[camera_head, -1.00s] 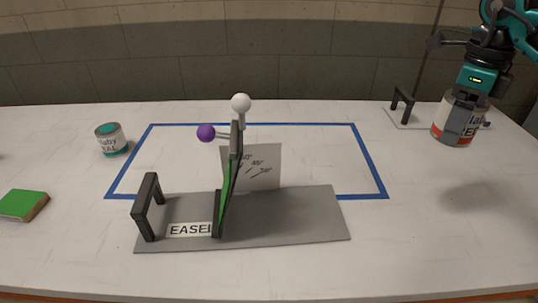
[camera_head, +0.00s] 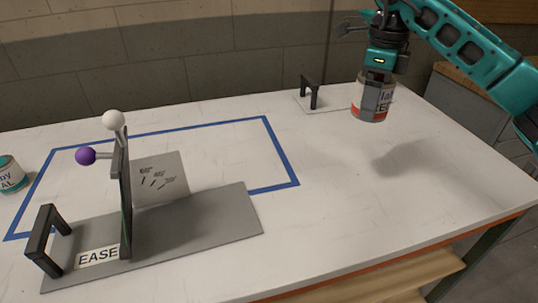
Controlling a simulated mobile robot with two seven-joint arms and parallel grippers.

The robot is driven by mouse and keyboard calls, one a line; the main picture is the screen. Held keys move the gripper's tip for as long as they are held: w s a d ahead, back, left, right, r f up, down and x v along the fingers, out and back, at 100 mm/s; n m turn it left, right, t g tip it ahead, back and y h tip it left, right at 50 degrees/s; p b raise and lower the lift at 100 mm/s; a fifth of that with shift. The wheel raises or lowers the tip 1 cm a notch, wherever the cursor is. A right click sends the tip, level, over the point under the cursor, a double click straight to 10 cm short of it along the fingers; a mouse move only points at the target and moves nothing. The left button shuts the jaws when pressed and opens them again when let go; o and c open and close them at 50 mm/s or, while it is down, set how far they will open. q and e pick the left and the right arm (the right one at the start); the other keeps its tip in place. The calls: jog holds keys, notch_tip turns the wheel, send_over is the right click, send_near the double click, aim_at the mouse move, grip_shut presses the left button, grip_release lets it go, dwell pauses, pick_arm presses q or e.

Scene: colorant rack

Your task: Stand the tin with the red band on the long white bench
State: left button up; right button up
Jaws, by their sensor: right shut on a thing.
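The tin with the red band (camera_head: 369,112) is at the upper right in the head view. My right gripper (camera_head: 374,84) is shut on it from above and holds it upright. A shadow on the bench to its lower right suggests that the tin is above the surface. The long white bench (camera_head: 340,180) fills much of the view. My left gripper is not in view.
A teal-lidded tin (camera_head: 11,176) is at the left edge. A small black-handled plate (camera_head: 310,104) lies behind. The bench's right part is clear.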

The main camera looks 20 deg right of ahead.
aim_at(350, 183)
notch_tip(350, 183, down, 20)
jog(key=shift+b, duration=0.35)
jog(key=shift+f, duration=0.1)
jog(key=o, duration=1.1)
jog(key=shift+c, duration=0.2)
jog(key=shift+r, duration=0.2)
notch_tip(350, 183, up, 12)
jog(key=shift+f, duration=0.1)
